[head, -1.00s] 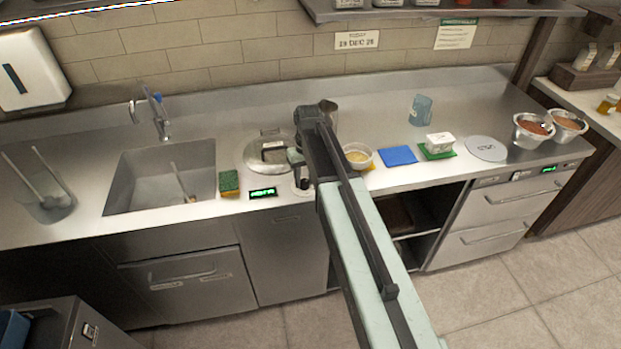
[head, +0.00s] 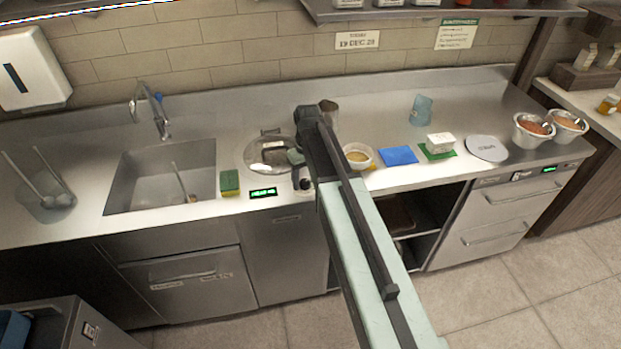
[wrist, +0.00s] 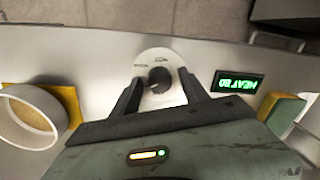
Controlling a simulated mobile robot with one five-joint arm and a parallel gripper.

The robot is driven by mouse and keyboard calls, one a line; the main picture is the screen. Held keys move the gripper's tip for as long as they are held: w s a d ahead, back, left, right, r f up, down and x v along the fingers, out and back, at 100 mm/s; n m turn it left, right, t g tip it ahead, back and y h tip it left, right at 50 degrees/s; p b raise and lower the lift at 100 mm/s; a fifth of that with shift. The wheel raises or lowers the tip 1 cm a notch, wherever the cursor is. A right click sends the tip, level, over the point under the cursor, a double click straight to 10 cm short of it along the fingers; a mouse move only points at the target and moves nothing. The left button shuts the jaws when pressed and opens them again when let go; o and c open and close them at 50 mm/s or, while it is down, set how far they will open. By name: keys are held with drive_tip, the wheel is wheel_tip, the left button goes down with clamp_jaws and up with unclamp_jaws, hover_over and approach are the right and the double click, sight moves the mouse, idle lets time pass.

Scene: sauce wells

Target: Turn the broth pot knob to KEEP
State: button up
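The dark round knob (wrist: 159,83) sits on a pale round dial plate (wrist: 160,59) in the wrist view. The dial's markings are too small to read. My gripper (wrist: 161,77) is open, with one finger on each side of the knob and a visible gap to it. The broth pot's round metal lid (head: 258,156) is set in the counter behind the display. My arm partly hides the knob area in the head view.
A yellow-green sponge (head: 230,182) lies left of the display, beside the sink (head: 125,190). A blue mat (head: 398,155) lies farther right.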

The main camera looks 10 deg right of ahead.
sight(306, 181)
drive_tip(key=shift+w+r, duration=0.1)
drive_tip(key=r+p, duration=0.8)
drive_tip(key=shift+d, duration=0.2)
drive_tip(key=shift+f, duration=0.2)
drive_tip(key=shift+f+b, duration=0.35)
drive_tip(key=shift+b, duration=0.1)
drive_tip(key=s+f+m+b, duration=0.1)
drive_tip(key=s+m, duration=0.1)
drive_tip(key=s, duration=0.5)
drive_tip(key=s+d+f+m+b, duration=0.1)
drive_tip(key=s, duration=0.7)
drive_tip(key=shift+s+f+m+h+b, duration=0.25)
drive_tip(key=shift+f+m+h+b, duration=0.05)
drive_tip(key=shift+f+m+b, duration=0.1)
